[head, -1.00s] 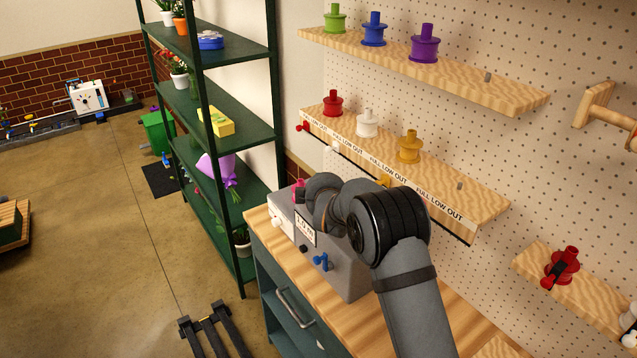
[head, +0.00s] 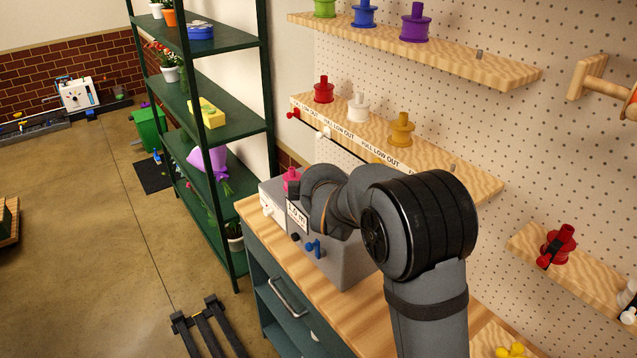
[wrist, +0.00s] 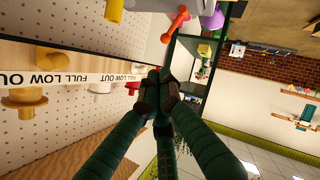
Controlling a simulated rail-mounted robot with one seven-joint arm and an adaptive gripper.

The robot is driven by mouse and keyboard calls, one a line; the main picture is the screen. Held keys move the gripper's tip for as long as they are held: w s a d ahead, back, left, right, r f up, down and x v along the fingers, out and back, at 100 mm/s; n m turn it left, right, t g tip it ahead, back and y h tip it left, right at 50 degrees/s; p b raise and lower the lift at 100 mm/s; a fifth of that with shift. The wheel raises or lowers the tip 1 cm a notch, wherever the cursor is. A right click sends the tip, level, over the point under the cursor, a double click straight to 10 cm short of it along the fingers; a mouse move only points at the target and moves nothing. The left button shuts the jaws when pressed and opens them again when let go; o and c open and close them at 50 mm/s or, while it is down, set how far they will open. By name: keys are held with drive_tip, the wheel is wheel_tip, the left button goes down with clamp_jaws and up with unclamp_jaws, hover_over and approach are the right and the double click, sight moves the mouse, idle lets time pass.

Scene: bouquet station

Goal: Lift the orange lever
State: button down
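In the wrist view, which is upside down, an orange-red lever (wrist: 175,25) with rounded ends shows near the top, beyond my fingertips. I cannot tell for sure that it is the task's lever. My gripper (wrist: 160,85) has its dark green fingers together at the tips, with nothing visible between them. The tips look apart from the lever. In the head view my arm's wrist hides the gripper. A small red lever (head: 293,113) is at the left end of the middle shelf's front edge there.
A grey machine box (head: 347,268) stands on the wooden bench (head: 300,315) under my arm. The middle shelf (head: 432,152) holds red, white and yellow spools (head: 401,130). A green rack (head: 225,133) with plants stands to the left. Floor at the left is largely clear.

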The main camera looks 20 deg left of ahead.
drive_tip(key=v, duration=0.3)
drive_tip(key=shift+d+r, duration=0.1)
drive_tip(key=shift+w, duration=0.1)
idle(0.3)
